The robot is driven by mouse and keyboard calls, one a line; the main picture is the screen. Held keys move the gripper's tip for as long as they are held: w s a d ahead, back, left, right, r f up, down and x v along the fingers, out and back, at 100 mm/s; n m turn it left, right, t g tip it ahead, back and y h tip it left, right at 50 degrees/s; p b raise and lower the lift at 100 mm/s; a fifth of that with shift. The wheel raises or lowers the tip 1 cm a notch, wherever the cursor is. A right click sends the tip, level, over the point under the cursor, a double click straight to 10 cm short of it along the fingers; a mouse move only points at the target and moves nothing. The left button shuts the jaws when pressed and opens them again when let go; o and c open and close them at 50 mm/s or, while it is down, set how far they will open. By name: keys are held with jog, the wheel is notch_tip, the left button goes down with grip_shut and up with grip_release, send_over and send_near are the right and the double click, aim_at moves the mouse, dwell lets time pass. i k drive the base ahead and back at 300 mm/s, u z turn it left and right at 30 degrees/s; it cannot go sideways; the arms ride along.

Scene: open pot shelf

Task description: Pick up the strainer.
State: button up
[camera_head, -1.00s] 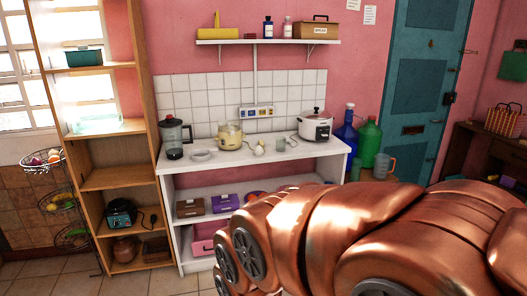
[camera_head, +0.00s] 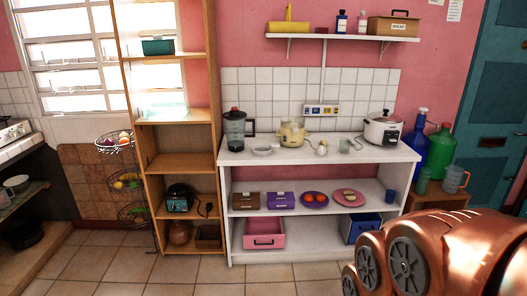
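I cannot make out a strainer for certain in this view. A small pale pot-like vessel (camera_head: 17,184) stands on an open shelf (camera_head: 28,194) at the left edge; I cannot tell whether it is the strainer. A dark pan-like thing (camera_head: 24,235) sits lower in the same unit, in shadow. My copper-coloured arm fills the lower right corner. Its gripper is not in view.
A stove (camera_head: 12,130) is above the pot shelf, at the left edge. A wire fruit stand (camera_head: 113,143) and a wooden bookcase (camera_head: 188,163) stand beside a white counter unit (camera_head: 390,155). The tiled floor (camera_head: 130,268) in front is clear.

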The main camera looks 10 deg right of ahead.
aim_at(260, 149)
jog(key=u, duration=0.3)
jog(key=i, duration=2.95)
jog(key=u, duration=0.15)
